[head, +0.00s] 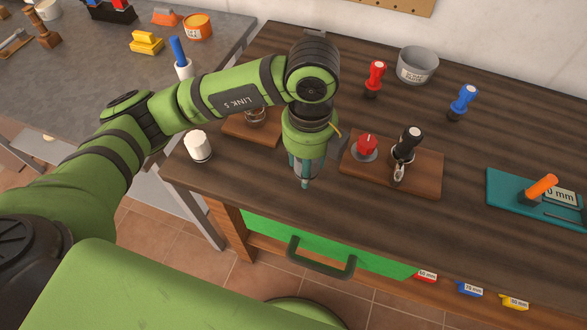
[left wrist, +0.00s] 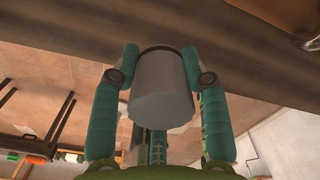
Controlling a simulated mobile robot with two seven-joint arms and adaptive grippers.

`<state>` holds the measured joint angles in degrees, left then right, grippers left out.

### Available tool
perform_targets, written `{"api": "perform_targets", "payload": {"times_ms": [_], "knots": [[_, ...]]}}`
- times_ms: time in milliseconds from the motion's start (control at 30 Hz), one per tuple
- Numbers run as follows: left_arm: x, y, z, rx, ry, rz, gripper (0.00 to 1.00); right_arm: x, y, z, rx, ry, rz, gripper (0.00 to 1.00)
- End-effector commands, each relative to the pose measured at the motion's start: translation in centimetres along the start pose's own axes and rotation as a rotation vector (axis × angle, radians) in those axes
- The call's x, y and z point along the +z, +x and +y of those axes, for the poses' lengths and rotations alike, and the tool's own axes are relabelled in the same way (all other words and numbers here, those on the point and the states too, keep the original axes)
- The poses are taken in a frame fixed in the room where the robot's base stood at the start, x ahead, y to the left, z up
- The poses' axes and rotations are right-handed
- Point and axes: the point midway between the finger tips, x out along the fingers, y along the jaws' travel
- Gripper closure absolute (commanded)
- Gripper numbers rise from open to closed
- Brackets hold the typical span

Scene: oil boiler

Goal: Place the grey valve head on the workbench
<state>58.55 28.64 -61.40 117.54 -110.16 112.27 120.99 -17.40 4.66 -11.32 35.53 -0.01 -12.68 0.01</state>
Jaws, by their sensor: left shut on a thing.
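My left gripper (head: 305,172) points down over the front left part of the dark wooden workbench (head: 400,235), near its front edge. In the left wrist view the gripper (left wrist: 161,68) is shut on the grey valve head (left wrist: 160,95), a plain grey cylinder held between the two green fingers. The workbench also shows there as a brown band (left wrist: 60,35) across the top. In the head view my gripper and arm hide most or all of the valve head. I cannot tell whether it touches the bench. My right gripper is not in view.
A wooden board with a red knob (head: 366,147) and a black-handled tool (head: 407,145) is right of my gripper. A teal tray (head: 500,199) is at right. The front middle is clear.

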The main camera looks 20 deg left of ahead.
Motion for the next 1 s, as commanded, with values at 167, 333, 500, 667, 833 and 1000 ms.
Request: {"api": "perform_targets", "payload": {"times_ms": [167, 333, 500, 667, 833, 1000], "knots": [[1.2, 1.3, 2.1, 0.001, 0.001, 0.001, 0.93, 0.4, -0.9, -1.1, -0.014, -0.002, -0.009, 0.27], [1.4, 2.6, 2.5, 0.003, 0.001, 0.003, 0.93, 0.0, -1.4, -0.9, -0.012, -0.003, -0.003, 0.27], [1.4, 5.0, 2.4, 0.002, 0.001, 0.002, 0.93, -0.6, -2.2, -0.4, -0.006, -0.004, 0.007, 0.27], [1.4, 5.7, 2.4, -0.001, 0.002, 0.000, 0.93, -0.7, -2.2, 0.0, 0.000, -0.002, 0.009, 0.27], [1.4, 5.7, 2.3, -0.001, 0.002, 0.000, 0.93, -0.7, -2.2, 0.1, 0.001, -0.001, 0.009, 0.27], [1.4, 6.0, 2.3, -0.001, 0.002, 0.000, 0.38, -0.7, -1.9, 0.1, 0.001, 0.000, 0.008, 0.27]]}}
